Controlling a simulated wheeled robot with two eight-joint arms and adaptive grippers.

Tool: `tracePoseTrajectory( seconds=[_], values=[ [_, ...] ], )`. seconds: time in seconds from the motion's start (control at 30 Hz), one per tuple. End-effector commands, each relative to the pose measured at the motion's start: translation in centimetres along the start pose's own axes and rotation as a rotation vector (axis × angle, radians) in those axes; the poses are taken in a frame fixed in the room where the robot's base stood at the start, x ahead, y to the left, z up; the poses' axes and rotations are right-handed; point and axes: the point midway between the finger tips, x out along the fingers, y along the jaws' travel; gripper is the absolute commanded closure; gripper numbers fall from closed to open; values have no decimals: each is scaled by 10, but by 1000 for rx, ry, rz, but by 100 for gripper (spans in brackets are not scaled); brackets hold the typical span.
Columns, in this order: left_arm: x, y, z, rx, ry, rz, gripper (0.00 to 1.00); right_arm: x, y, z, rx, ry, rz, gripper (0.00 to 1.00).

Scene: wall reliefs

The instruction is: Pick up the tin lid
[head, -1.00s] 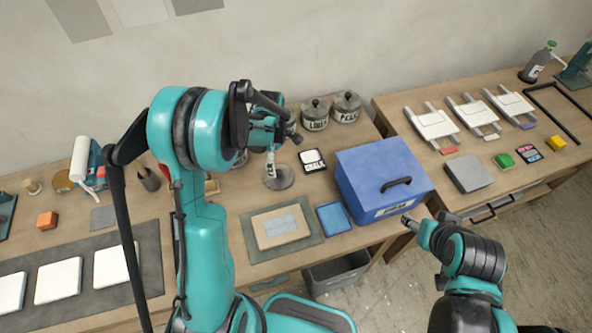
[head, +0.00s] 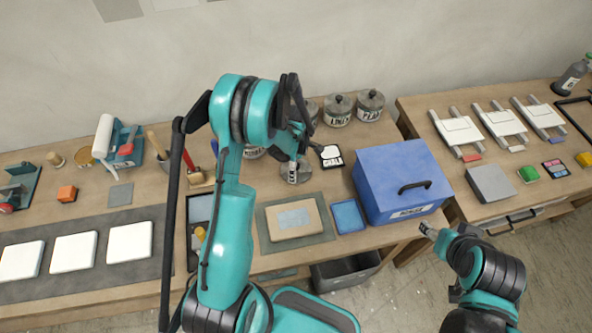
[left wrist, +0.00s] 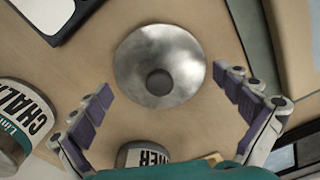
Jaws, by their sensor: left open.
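The tin lid (left wrist: 178,45) is a round grey metal disc with a dark knob at its middle, lying on the wooden bench top. In the left wrist view it lies ahead of and between the spread fingers of my left gripper (left wrist: 166,100), not touching them as far as I can see. In the head view my left gripper (head: 293,172) is low over the lid and mostly hides it. My left gripper is open and empty. My right gripper (head: 428,229) is at the front of the blue box; its finger opening is too small to tell.
Labelled tins (head: 338,112) stand behind the lid; one tin (left wrist: 12,128) is near the left finger in the wrist view. A black-and-white chalk pack (head: 331,156) and a blue box (head: 400,165) are to the right. A wrapped slab (head: 294,220) lies in front.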

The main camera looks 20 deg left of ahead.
Motion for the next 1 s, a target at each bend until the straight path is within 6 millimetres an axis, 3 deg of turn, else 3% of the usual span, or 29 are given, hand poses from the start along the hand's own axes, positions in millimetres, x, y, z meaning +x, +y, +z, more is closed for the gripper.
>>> tracePoseTrajectory(
  seconds=[0.03, 0.3, 0.4, 0.77, 1.0],
  values=[
    [0, 0, 0, 0, 0, 0, 8, 0, 0, 0, 0, 0, 0, 40],
    [0, 0, 0, 0, 0, 0, 79, 0, 0, 0, 0, 0, 0, 40],
    [0, 0, 0, 0, 0, 0, 100, 0, 0, 0, 0, 0, 0, 40],
    [0, 0, 0, 0, 0, 1, 100, 0, 0, 0, 0, 0, 0, 40],
    [-21, 0, 0, 0, 0, 1, 100, -3, 0, -2, 0, 0, 0, 40]
  ],
)
